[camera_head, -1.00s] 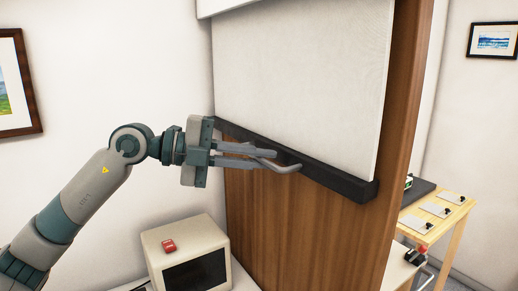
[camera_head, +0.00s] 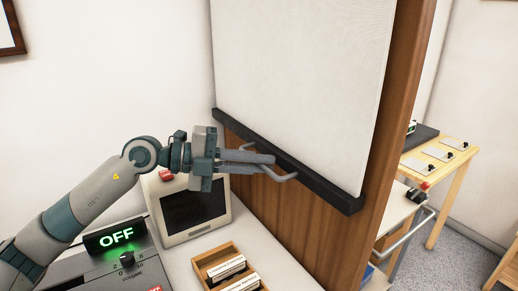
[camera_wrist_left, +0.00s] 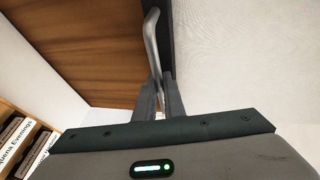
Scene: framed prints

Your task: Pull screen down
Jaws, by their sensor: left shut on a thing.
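The white pull-down screen (camera_head: 300,85) hangs in front of a brown wooden panel. A black bar (camera_head: 320,182) runs along its lower edge, with a bent grey handle (camera_head: 285,177) on it. My left gripper (camera_head: 272,160) is at the bar, its fingers shut on the handle. In the left wrist view the handle (camera_wrist_left: 151,42) runs down between the fingertips (camera_wrist_left: 160,82), beside the dark bar. The white screen (camera_wrist_left: 235,60) is at the right there. My right gripper is not in view.
A wooden table (camera_head: 455,160) is at the right. Bare wooden panel (camera_head: 385,160) shows below the bar.

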